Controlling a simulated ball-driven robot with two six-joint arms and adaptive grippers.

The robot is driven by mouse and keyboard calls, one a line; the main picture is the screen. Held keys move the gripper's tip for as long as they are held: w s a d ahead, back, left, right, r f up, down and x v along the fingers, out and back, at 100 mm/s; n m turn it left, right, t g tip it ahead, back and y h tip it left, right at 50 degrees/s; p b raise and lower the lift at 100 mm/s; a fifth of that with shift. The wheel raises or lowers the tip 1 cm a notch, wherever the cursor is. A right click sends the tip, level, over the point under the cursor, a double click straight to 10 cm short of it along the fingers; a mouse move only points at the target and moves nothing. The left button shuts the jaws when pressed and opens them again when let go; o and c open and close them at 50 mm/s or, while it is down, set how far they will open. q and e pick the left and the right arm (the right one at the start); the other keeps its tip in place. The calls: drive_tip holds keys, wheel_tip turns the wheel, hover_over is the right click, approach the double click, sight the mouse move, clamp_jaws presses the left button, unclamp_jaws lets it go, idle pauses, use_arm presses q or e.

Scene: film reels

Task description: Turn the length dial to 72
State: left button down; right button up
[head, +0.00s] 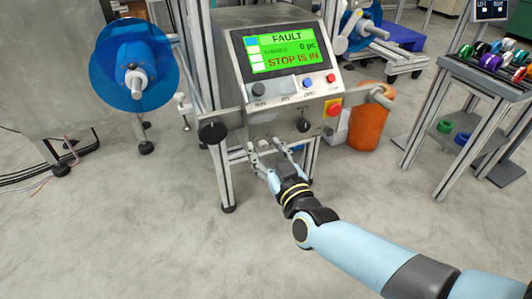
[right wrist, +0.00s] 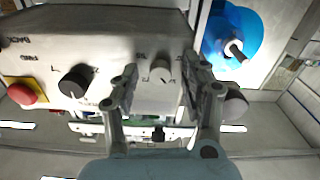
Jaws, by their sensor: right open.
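The control box (head: 287,85) stands in the middle of the head view. Its lower face carries a black knob (head: 304,126), seen in the right wrist view (right wrist: 74,82) with small marks around it. A pale knob (right wrist: 160,72) sits beside it in the wrist view, also with blurred marks. I cannot read which knob is the length dial or its setting. My right gripper (head: 264,147) is open at the box's lower front. In the wrist view its fingers (right wrist: 163,78) stand either side of the pale knob; contact cannot be told. My left gripper is out of view.
The screen (head: 287,49) reads FAULT, 0 pc, STOP IS IN. A red stop button (head: 333,107) sits right of the black knob. A dark round handle (head: 212,132) sticks out at left. A blue reel (head: 134,65) and an orange container (head: 369,128) flank the box.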

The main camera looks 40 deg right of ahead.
drive_tip(key=shift+c, duration=0.2)
clamp_jaws()
